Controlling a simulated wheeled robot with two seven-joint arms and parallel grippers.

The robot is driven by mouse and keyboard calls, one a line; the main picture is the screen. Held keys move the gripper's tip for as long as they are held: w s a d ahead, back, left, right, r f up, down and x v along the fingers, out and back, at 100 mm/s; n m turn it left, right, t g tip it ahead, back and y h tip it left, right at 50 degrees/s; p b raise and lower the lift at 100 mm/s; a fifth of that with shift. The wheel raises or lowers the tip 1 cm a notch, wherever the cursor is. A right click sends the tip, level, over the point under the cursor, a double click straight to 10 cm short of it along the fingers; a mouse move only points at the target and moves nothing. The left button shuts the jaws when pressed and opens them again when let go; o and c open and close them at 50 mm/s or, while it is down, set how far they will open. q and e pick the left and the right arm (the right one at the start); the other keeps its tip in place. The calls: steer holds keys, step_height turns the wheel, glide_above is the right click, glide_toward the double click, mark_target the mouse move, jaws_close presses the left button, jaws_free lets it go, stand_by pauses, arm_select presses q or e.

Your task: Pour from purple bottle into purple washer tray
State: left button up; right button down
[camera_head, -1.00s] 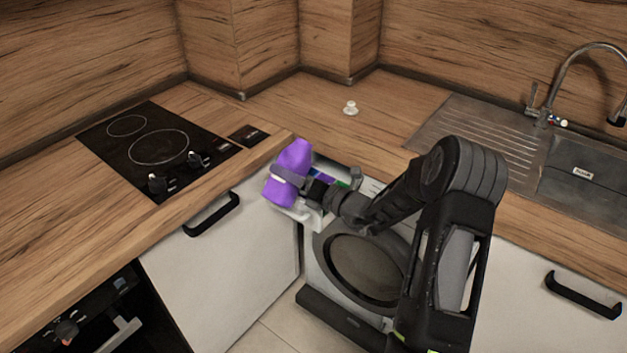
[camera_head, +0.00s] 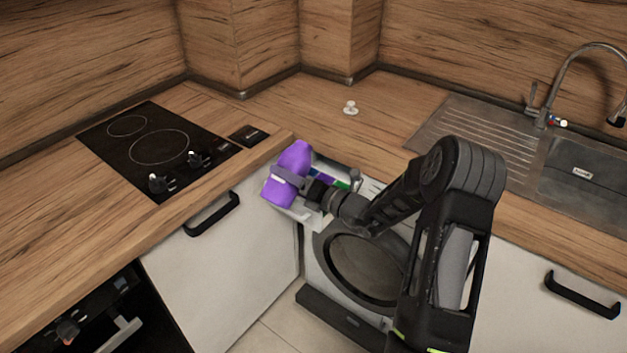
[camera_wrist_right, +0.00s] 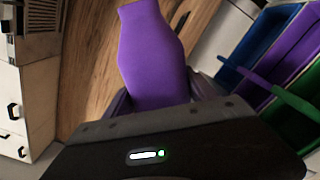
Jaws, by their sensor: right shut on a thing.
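The purple bottle (camera_head: 289,172) is held tilted by my right gripper (camera_head: 291,181), whose fingers close around its body. It hangs over the left front part of the open washer drawer (camera_head: 309,215). In the right wrist view the purple bottle (camera_wrist_right: 151,55) stands between the dark fingers, with its upper end at the picture's top. The purple washer tray (camera_wrist_right: 277,45) shows there to the right of the bottle, beside green and blue compartments. In the head view the drawer's purple part (camera_head: 321,176) is partly hidden by my gripper. Any liquid is not visible. My left gripper is not seen.
The washing machine (camera_head: 362,269) stands under the wooden counter. A black hob (camera_head: 157,150) lies to the left, and a sink (camera_head: 590,172) to the right. A small white object (camera_head: 350,108) sits on the otherwise clear back counter.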

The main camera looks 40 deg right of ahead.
steer(key=shift+s+a+f+m+p, duration=0.1)
steer(key=shift+a+f+m+p, duration=0.2)
steer(key=shift+m, duration=0.35)
steer(key=shift+a+r+m+p, duration=0.1)
steer(key=shift+m+p, duration=0.25)
steer(key=shift+m, duration=0.3)
stand_by(2.5)
steer(key=shift+a+f+m+p, duration=0.1)
steer(key=shift+m+p, duration=0.35)
steer(key=shift+m, duration=0.45)
stand_by(2.3)
steer(key=n+b, duration=0.1)
steer(key=n, duration=0.1)
steer(key=d+n+b, duration=0.1)
steer(key=n, duration=0.1)
steer(key=shift+b, duration=0.4)
steer(key=shift+r+p, duration=0.3)
steer(key=shift+r, duration=0.1)
